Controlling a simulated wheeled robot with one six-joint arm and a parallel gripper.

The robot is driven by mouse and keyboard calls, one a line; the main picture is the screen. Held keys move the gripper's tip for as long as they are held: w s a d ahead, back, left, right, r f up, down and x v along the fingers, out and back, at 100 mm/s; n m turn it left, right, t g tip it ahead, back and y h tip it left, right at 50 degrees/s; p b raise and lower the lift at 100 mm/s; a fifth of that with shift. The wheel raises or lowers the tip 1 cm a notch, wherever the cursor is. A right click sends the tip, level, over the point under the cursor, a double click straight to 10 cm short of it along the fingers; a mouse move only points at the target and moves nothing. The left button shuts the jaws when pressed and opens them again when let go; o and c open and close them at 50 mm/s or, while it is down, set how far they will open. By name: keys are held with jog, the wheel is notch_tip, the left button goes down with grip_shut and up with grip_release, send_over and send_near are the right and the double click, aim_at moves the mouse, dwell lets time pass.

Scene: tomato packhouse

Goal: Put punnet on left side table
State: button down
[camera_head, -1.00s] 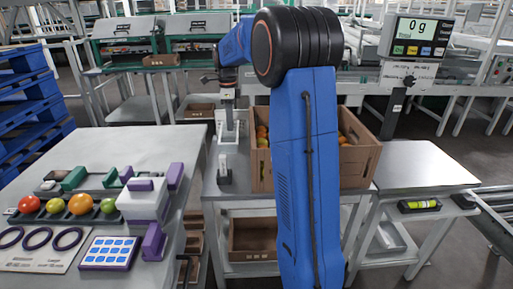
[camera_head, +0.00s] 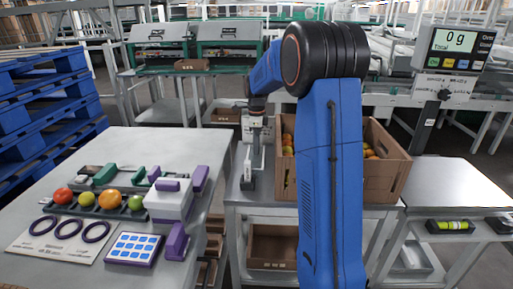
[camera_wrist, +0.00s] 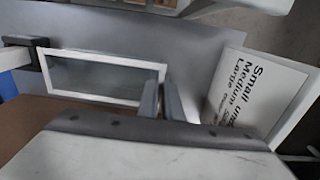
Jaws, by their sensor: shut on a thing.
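In the wrist view my gripper (camera_wrist: 162,100) has its fingers close together at the right end of a white-rimmed, see-through tray, which looks like the punnet (camera_wrist: 100,97). The fingers are shut on its rim, and the grey surface shows behind it. In the head view my gripper (camera_head: 256,130) hangs above the middle bench, left of the cardboard box; the punnet cannot be made out clearly there.
The left table holds several fruits on a grading strip (camera_head: 110,200), dark rings, a blue-dotted pad (camera_head: 134,247) and a white-purple device (camera_head: 170,200). A cardboard box (camera_head: 385,180) of fruit stands on the middle bench. A printed size card (camera_wrist: 255,85) is right of my gripper.

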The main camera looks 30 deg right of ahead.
jog(key=c, duration=1.9)
grip_release()
jog(key=shift+c, duration=0.2)
notch_tip(320, 180, up, 12)
jog(key=s+a+r+n+t, duration=0.1)
jog(key=s+a+r+n, duration=0.2)
jog(key=s+a+n, duration=0.55)
jog(key=s+a+f+n+t, duration=0.1)
jog(key=s+a+f+n, duration=0.2)
jog(key=s, duration=0.7)
jog(key=s+a+f+n+t, duration=0.1)
jog(key=s+a+f+n, duration=0.2)
jog(key=s+n, duration=0.5)
jog(key=s+a+f+n+t, duration=0.2)
jog(key=s+a+f+n, duration=0.2)
jog(key=s, duration=0.9)
jog(key=shift+s+f+n, duration=0.15)
jog(key=shift+f+n, duration=0.35)
jog(key=shift+n, duration=0.15)
